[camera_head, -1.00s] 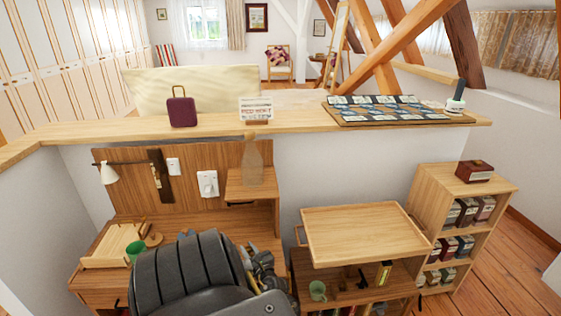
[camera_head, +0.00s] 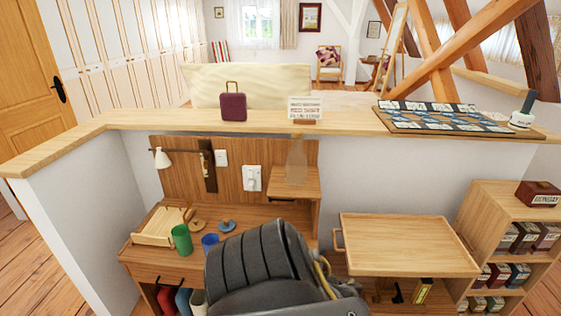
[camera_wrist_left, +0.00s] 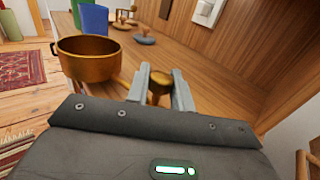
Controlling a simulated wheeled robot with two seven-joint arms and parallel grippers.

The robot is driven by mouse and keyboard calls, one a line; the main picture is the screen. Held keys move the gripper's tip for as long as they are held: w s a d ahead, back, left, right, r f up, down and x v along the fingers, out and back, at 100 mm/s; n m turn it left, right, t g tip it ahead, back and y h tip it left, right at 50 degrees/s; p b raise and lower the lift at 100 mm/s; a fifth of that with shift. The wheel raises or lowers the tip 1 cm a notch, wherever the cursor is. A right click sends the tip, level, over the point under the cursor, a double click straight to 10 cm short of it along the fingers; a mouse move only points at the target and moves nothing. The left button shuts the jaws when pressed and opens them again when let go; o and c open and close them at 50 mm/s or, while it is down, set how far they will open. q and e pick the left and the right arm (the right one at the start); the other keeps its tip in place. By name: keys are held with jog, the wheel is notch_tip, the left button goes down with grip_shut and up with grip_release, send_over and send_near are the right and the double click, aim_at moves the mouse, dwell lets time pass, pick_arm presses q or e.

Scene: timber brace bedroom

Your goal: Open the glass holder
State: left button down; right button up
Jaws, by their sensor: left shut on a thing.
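A round bronze, cup-like holder (camera_wrist_left: 90,62), which looks like the glass holder, shows beside the desk edge in the left wrist view. A short arm runs from it toward a bronze knob (camera_wrist_left: 158,90) between my fingers. My left gripper (camera_wrist_left: 162,74) is shut on this knob, with the holder to its left. I see no glass in the holder, though its inside is only partly visible. In the head view my dark arm covers the gripper and holder. My right gripper is not in view.
A green cup (camera_head: 181,239) and a blue cup (camera_head: 210,242) stand on the desk (camera_head: 262,214), near a wooden rack (camera_head: 160,226) and small round pegged stands. A tray-topped trolley (camera_head: 405,243) stands to the right. A high ledge (camera_head: 350,120) runs behind.

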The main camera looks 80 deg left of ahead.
pick_arm(q)
jog(key=shift+d, duration=0.15)
dwell(0.3)
jog(key=c, duration=1.3)
grip_release()
jog(key=shift+o, duration=0.2)
jog(key=shift+d, duration=0.1)
jog(key=v, duration=1)
jog(key=shift+w+d, duration=0.2)
jog(key=shift+w, duration=0.1)
